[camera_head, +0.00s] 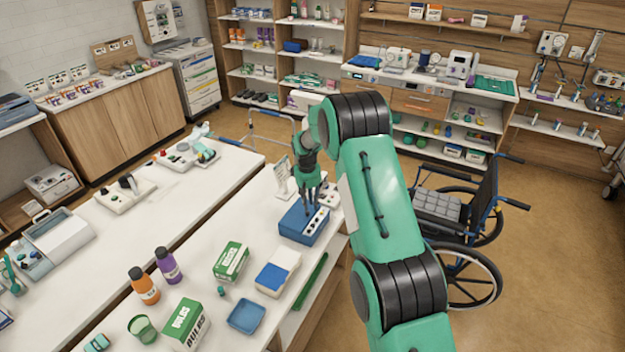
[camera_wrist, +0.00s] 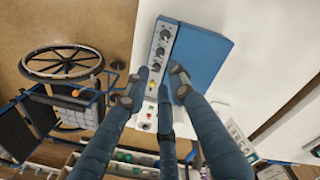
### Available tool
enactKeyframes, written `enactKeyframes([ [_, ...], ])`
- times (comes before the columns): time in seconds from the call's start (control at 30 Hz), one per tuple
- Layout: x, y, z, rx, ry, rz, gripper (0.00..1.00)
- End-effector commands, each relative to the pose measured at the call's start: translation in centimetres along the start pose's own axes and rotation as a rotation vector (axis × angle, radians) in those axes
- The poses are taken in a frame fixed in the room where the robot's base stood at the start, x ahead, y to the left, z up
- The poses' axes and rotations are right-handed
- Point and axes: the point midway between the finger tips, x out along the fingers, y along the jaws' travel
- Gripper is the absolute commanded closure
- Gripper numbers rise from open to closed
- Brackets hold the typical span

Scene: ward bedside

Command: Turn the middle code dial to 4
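A blue box (camera_head: 300,226) stands near the edge of the white counter. It also shows in the wrist view (camera_wrist: 203,58), with a pale panel carrying three dials in a row. The middle code dial (camera_wrist: 159,51) sits between the other two; its setting is too small to read. My gripper (camera_head: 311,204) points down over the box. In the wrist view its fingers (camera_wrist: 157,84) are spread apart with nothing between them, and the fingertips lie near the lower end of the dial row. I cannot tell whether any finger touches the panel.
The white counter (camera_head: 200,280) holds a green-and-white carton (camera_head: 231,262), a blue-and-white box (camera_head: 278,272), a blue tray (camera_head: 246,316) and bottles left of the blue box. A wheelchair (camera_head: 465,225) stands on the floor to the right.

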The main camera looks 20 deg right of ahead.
Motion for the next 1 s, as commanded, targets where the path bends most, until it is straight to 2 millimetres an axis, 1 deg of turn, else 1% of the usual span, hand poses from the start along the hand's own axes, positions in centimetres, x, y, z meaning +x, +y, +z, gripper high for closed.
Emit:
enactKeyframes([
  [0.03, -0.8, 0.0, -0.1, 0.000, 0.001, 0.000, 0.77],
  [0.2, -3.2, 0.0, 0.1, -0.011, 0.001, 0.000, 0.77],
  [1.0, -9.7, -0.5, 2.4, -0.598, 0.045, -0.005, 0.77],
])
